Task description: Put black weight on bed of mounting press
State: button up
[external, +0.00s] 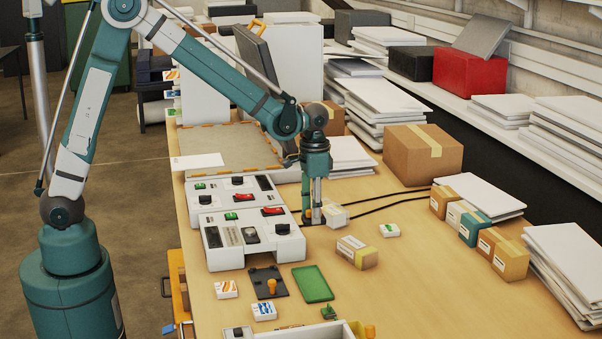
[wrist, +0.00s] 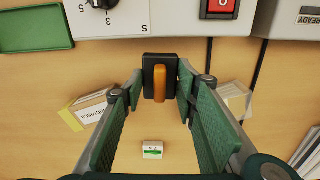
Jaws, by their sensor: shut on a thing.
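In the external view my gripper (external: 312,218) points straight down, low over the table just right of the control boxes, and mostly hides the weight. What looks like the mounting press stands behind those boxes. Its flat brown-grey bed (external: 235,140) is exposed, with its dark lid (external: 257,55) raised at the back. A white sheet (external: 197,161) lies at the bed's left front edge.
Control boxes (external: 255,248) with red switches stand between my gripper and the table's left edge. A carton (external: 357,251), a green tray (external: 313,284) and a black plate (external: 268,282) lie in front.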

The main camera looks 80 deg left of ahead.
jog(key=shift+a+r, duration=0.35)
jog(key=shift+a, duration=0.45)
jog(key=s+a+r+m+p, duration=0.3)
jog(key=s+a+r, duration=0.2)
jog(key=a, duration=1.2)
jog(key=s+a+r+m+p, duration=0.4)
jog(key=s+a+r, duration=0.15)
jog(key=a, duration=1.05)
jog(key=s+a+r+m+p, duration=0.3)
jog(key=s+a+r, duration=0.25)
jog(key=a, duration=1.15)
jog(key=s+a+f+m, duration=0.1)
jog(key=s+a+f, duration=0.1)
jog(key=a, duration=0.7)
jog(key=s+a+f+m, duration=0.1)
jog(key=a+f, duration=0.1)
jog(key=a, duration=0.7)
jog(key=s+a+f+m, duration=0.1)
jog(key=s+a+f, duration=0.1)
jog(key=a, duration=0.7)
jog(key=shift+s+a+f+b, duration=0.3)
jog(key=shift+a+b, duration=0.1)
jog(key=shift+b, duration=0.05)
jog(key=shift+f, duration=3.1)
jog(key=shift+f+p, duration=0.35)
jog(key=shift+f, duration=1.55)
